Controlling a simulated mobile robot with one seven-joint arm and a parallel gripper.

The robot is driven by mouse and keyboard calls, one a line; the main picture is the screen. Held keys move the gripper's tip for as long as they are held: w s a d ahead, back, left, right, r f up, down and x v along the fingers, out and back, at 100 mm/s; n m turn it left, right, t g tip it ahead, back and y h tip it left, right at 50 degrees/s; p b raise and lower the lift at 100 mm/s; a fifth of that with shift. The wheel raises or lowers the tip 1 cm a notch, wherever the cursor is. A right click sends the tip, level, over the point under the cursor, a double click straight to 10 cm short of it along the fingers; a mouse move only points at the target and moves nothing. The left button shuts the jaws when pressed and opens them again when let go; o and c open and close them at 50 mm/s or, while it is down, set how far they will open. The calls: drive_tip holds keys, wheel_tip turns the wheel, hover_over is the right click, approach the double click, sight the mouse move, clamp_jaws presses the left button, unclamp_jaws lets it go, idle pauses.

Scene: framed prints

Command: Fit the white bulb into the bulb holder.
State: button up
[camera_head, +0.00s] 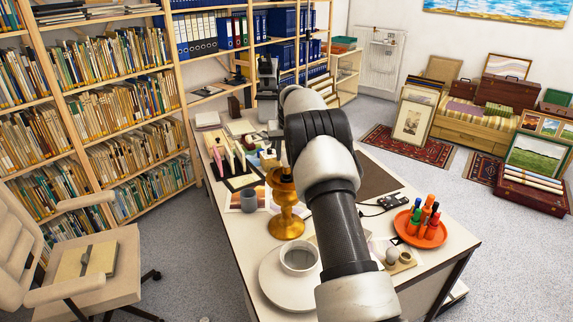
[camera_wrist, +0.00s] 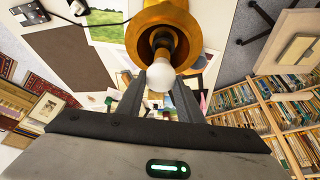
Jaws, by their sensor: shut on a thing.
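The golden bulb holder (camera_head: 286,218) stands upright on the white desk, just left of my arm in the head view. In the wrist view its wide golden cup (camera_wrist: 138,32) is at top centre, with a dark opening. The white bulb (camera_wrist: 159,77) is between the fingertips of my gripper (camera_wrist: 160,80), which is shut on it. The bulb's narrow end points to the cup's opening and overlaps it in the picture. I cannot tell whether it is seated or only in front. In the head view my arm hides my gripper and the bulb.
A grey-white bowl on a plate (camera_head: 275,287) stands close in front of the holder. A grey cup (camera_head: 248,200) is to its left. An orange tray (camera_head: 433,238) with several markers is at the right. A small pale round object (camera_head: 391,255) sits near the front right.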

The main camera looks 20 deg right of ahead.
sight(286, 163)
drive_tip(key=shift+f, duration=1.85)
drive_tip(key=shift+f, duration=0.35)
drive_tip(key=o, duration=1.1)
drive_tip(key=shift+o, duration=0.2)
drive_tip(key=shift+r, duration=0.1)
